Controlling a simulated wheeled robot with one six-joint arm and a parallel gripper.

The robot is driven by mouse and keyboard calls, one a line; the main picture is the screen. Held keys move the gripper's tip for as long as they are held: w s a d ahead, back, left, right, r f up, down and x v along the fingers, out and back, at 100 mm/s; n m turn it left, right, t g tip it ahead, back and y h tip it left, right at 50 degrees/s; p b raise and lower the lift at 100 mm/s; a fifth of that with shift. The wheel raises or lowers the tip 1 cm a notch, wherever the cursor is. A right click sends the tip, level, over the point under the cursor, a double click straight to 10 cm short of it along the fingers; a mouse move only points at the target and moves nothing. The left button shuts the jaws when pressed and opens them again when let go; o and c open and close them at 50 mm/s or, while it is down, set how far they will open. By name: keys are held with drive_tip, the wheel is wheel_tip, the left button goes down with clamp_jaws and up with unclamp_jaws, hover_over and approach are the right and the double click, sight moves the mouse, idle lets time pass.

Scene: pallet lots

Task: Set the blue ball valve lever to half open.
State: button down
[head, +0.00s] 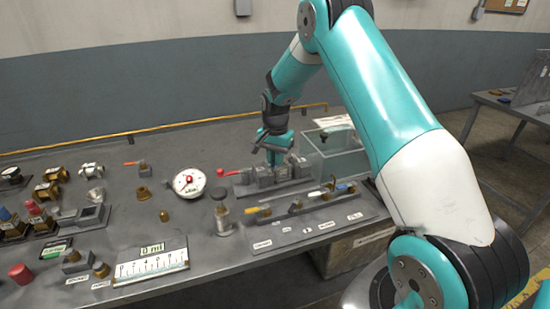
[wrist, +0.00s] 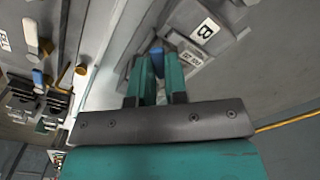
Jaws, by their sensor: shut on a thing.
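My gripper (head: 274,156) is over the grey valve block at the back of the bench, pointing down. In the wrist view my gripper (wrist: 159,75) has its two teal fingers closed together on a blue lever (wrist: 157,56). Only a small part of this lever shows between and beyond the fingertips; its angle is hard to tell. The grey valve body (head: 265,178) sits under the gripper on a dark base. In the head view the fingers hide the blue lever.
A red-knobbed lever (head: 221,172) stands left of the grey body. In front is a panel with several small levers, one with a blue handle (head: 345,187). A clear tank (head: 335,152) stands close on the right. A round gauge (head: 189,183) is to the left.

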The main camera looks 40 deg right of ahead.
drive_tip(key=shift+d, duration=0.1)
drive_tip(key=c, duration=1.1)
unclamp_jaws()
wheel_tip(320, 180, up, 18)
drive_tip(key=shift+f+b, duration=0.25)
drive_tip(key=shift+b, duration=0.85)
drive_tip(key=s+a+r+n+y, duration=0.25)
drive_tip(key=s+a+n, duration=1)
drive_tip(key=a, duration=0.65)
drive_tip(key=s+a+n, duration=0.2)
drive_tip(key=s, duration=0.4)
drive_tip(key=s+a+f+n+y, duration=0.1)
drive_tip(key=s+a+n, duration=0.1)
drive_tip(key=s, duration=0.5)
drive_tip(key=s+a+f+n, duration=0.1)
drive_tip(key=s+a+n, duration=0.2)
drive_tip(key=s, duration=0.4)
drive_tip(key=shift+s+a+f+y, duration=0.1)
drive_tip(key=shift+s+a+y, duration=0.2)
drive_tip(key=shift+a, duration=0.25)
